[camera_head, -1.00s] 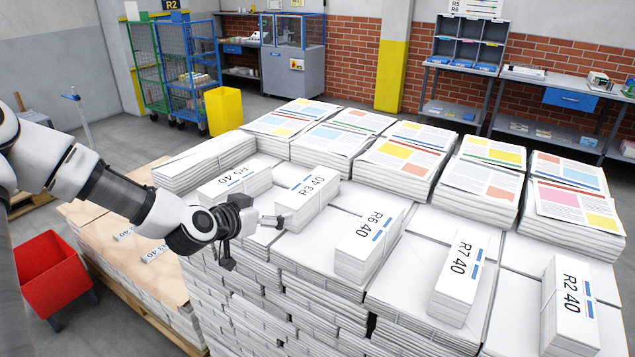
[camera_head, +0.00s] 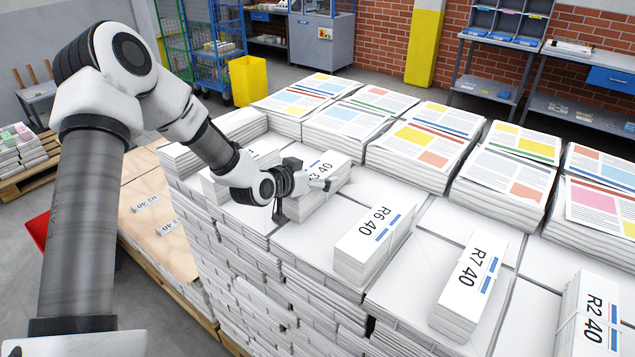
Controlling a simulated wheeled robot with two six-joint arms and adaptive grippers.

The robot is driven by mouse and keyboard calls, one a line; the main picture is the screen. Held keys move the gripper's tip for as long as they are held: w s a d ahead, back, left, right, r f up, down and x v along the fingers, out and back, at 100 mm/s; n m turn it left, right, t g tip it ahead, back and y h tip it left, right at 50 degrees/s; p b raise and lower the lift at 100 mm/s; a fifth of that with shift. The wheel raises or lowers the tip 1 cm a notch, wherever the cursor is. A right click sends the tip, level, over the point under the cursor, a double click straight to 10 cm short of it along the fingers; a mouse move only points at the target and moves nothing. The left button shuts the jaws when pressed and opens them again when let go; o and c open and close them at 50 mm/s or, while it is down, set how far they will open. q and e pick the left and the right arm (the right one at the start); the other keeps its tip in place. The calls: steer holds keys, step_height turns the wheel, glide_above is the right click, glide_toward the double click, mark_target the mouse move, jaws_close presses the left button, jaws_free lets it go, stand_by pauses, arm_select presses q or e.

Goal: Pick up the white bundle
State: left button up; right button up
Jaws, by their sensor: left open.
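Several white bundles with printed labels lie on the large stack of white paper (camera_head: 300,240). The bundle marked R3 40 (camera_head: 332,163) is partly covered by my left gripper (camera_head: 302,198), whose fingers are spread apart at its near side and over its top. I cannot tell whether they touch it. Another white bundle (camera_head: 212,188) is mostly hidden behind my left wrist. The R6 40 bundle (camera_head: 372,240), R7 40 bundle (camera_head: 470,285) and R2 40 bundle (camera_head: 588,325) lie farther right, clear of the gripper. My right gripper is out of view.
Stacks of colour-printed newspapers (camera_head: 430,140) form a row behind the bundles. A lower pallet (camera_head: 145,190) with small labelled bundles stands at the left. A yellow bin (camera_head: 247,80) and a blue cage cart (camera_head: 215,45) stand behind.

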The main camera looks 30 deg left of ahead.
arm_select(q)
steer(key=shift+s+r, duration=0.15)
steer(key=shift+s, duration=0.1)
steer(key=shift+c, duration=0.4)
steer(key=shift+s+a, duration=0.1)
steer(key=shift+s, duration=0.05)
steer(key=c, duration=1.7)
steer(key=shift+c, duration=0.6)
steer(key=shift+r, duration=0.1)
